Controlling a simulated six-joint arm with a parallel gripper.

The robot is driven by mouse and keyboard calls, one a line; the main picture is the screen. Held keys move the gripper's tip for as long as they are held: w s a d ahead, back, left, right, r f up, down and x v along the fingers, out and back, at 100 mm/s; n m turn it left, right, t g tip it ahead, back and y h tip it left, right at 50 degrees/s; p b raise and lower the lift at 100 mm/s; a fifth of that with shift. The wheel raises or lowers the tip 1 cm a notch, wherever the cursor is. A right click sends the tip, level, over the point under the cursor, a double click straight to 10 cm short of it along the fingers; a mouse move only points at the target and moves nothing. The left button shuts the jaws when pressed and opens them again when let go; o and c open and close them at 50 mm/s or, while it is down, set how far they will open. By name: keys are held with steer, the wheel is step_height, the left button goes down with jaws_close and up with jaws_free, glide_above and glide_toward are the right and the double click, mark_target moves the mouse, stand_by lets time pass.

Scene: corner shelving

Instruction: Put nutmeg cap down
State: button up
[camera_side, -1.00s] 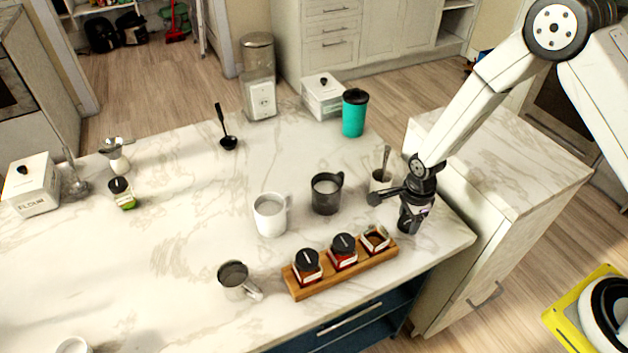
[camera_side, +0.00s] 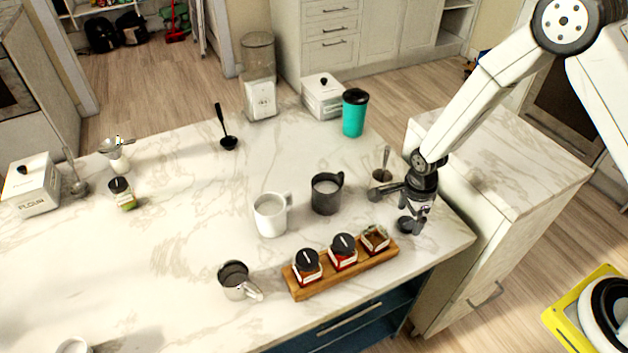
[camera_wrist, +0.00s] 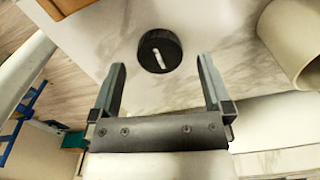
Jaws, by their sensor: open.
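The nutmeg cap (camera_wrist: 159,51), a round black lid with a white mark on top, lies on the marble counter in the wrist view. In the side view the cap (camera_side: 405,224) sits near the counter's right end, just below my gripper (camera_side: 418,218). In the wrist view my gripper (camera_wrist: 160,75) is open and empty, its two fingers spread to either side with the cap beyond them. An uncapped spice jar (camera_side: 375,239) stands at the right end of the wooden rack (camera_side: 326,281). Its label is too small to read.
Two black-capped jars (camera_side: 307,264) (camera_side: 343,250) share the rack. A dark mug (camera_side: 326,193), a white mug (camera_side: 270,214) and a cup with a spoon (camera_side: 381,178) stand close by. A metal cup (camera_side: 235,280) is left of the rack. The counter's right edge is near.

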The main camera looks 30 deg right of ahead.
mark_target(411, 224)
step_height(411, 224, up, 11)
steer(key=shift+f, duration=0.15)
stand_by(0.5)
stand_by(0.5)
steer(key=s+d+r+n+t, duration=0.1)
steer(key=s+r+n, duration=0.3)
steer(key=n, duration=0.6)
steer(key=s+d+r+n+t, duration=0.1)
steer(key=s+d+r+n, duration=0.2)
steer(key=s+n, duration=0.4)
steer(key=r+n, duration=0.1)
steer(key=n, duration=0.2)
steer(key=shift+s+t, duration=0.2)
steer(key=shift+t, duration=0.1)
